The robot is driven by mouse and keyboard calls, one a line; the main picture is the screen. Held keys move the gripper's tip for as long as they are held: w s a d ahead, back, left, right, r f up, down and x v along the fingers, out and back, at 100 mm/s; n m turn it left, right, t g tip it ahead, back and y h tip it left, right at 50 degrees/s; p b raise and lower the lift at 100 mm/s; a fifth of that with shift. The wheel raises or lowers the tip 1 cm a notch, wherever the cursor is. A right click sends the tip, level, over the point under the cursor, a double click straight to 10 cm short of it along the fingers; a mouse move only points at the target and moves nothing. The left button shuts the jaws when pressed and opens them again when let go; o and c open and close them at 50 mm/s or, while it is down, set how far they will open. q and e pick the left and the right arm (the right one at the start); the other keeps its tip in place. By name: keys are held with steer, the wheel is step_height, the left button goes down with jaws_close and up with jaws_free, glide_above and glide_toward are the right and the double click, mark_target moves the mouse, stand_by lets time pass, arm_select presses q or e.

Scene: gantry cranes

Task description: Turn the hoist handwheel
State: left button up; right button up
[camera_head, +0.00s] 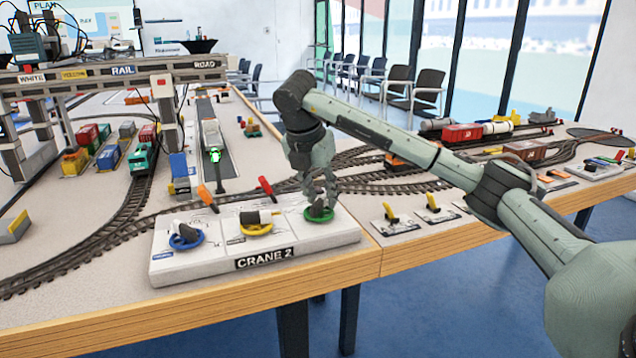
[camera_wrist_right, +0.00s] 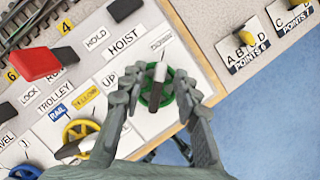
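The CRANE 2 panel (camera_head: 310,236) carries blue, yellow and green handwheels. The green handwheel (camera_head: 319,215) is at the panel's right end. In the wrist view the green handwheel (camera_wrist_right: 168,100) lies beside the HOIST label (camera_wrist_right: 124,42), with a white and dark handle across it. My right gripper (camera_head: 319,203) points down over the green wheel. In the wrist view its fingers (camera_wrist_right: 158,88) are spread, one on each side of the wheel and hiding parts of its rim. Whether they touch it I cannot tell. My left gripper is not in view.
The yellow handwheel (camera_head: 256,229) and blue handwheel (camera_head: 187,238) sit to the left. A red lever (camera_head: 266,187) and an orange lever (camera_head: 207,197) stand behind them. Points levers (camera_head: 434,206) are on the table to the right. The table's wooden edge runs close in front.

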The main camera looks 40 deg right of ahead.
steer(key=v, duration=1.1)
steer(key=shift+a+r, duration=0.2)
steer(key=shift+r, duration=0.15)
stand_by(0.6)
